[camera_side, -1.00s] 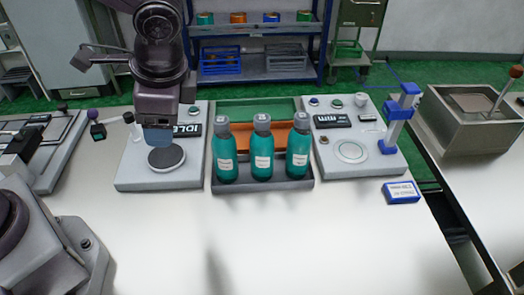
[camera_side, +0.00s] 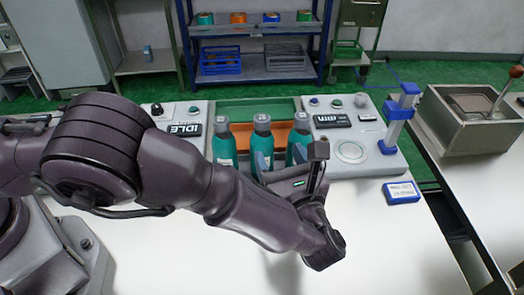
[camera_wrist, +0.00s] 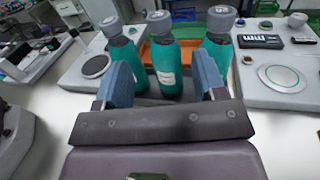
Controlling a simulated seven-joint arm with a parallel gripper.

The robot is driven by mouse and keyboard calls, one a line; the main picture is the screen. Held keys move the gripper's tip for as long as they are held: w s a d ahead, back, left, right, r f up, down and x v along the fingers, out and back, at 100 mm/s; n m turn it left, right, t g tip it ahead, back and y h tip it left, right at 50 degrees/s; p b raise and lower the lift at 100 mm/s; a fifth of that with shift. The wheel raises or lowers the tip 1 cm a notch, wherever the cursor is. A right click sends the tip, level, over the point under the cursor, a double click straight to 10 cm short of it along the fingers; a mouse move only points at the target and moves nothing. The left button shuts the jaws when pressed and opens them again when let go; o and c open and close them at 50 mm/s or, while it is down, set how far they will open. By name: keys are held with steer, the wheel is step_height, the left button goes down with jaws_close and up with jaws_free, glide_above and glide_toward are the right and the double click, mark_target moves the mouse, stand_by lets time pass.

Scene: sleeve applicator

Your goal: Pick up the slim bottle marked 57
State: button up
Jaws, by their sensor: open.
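Three slim teal bottles with grey caps stand upright in a row in a dark tray (camera_wrist: 182,100): left (camera_side: 223,146), middle (camera_side: 262,141) and right (camera_side: 298,148). The wrist view shows the left (camera_wrist: 122,50), middle (camera_wrist: 163,62) and right (camera_wrist: 218,48) bottles. Their white labels are too small to read, so I cannot tell which is marked 57. My gripper (camera_wrist: 161,64) is open and empty, low in front of the row. In the wrist view the middle bottle appears between the blue fingers, but seems to stand beyond them. My gripper partly hides the bottles in the side view.
Grey devices with round plates stand left (camera_side: 182,118) and right (camera_side: 351,152) of the tray. Green and orange bins (camera_side: 253,110) are behind the bottles. A blue-and-white box (camera_side: 401,192) lies at right. The table in front is clear.

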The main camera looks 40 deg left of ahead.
mark_target(260, 114)
steer(key=x, duration=0.7)
steer(key=shift+a, duration=0.1)
steer(key=x, duration=0.5)
steer(key=shift+a+r, duration=0.1)
steer(key=shift+r, duration=0.3)
jaws_close()
